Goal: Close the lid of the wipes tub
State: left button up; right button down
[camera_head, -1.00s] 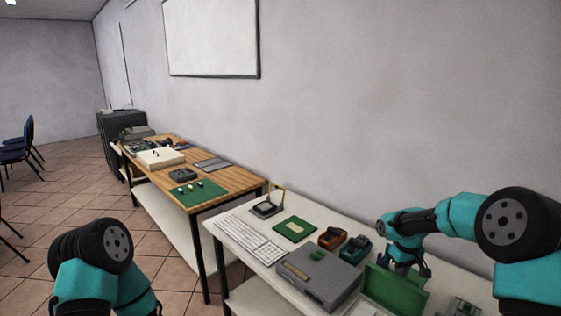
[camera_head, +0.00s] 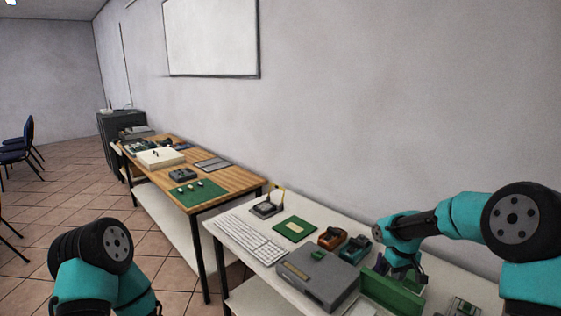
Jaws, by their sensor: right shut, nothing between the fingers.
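The green tub (camera_head: 388,294) stands at the near right part of the white table, and its green lid is raised as an upright panel. I take this green box to be the wipes tub; no label can be read. My right gripper (camera_head: 406,280) is shut and empty, pointing down at the upper edge of the green panel. It overlaps the panel in view, so I cannot tell whether it touches. The tub's opening is hidden. My left arm shows at the lower left, but its gripper is out of view.
A grey box (camera_head: 318,280) stands close to the left of the tub. Orange (camera_head: 332,238) and teal (camera_head: 355,249) devices sit behind it. A white keyboard (camera_head: 250,238) and a green board (camera_head: 295,229) lie farther left. A small grey item (camera_head: 462,307) is at the right.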

aim_at(393, 282)
jog(key=shift+s+a+r, duration=0.15)
jog(key=shift+s+a, duration=1.05)
jog(key=shift+a, duration=0.1)
jog(key=shift+r, duration=0.15)
jog(key=shift+r, duration=2.85)
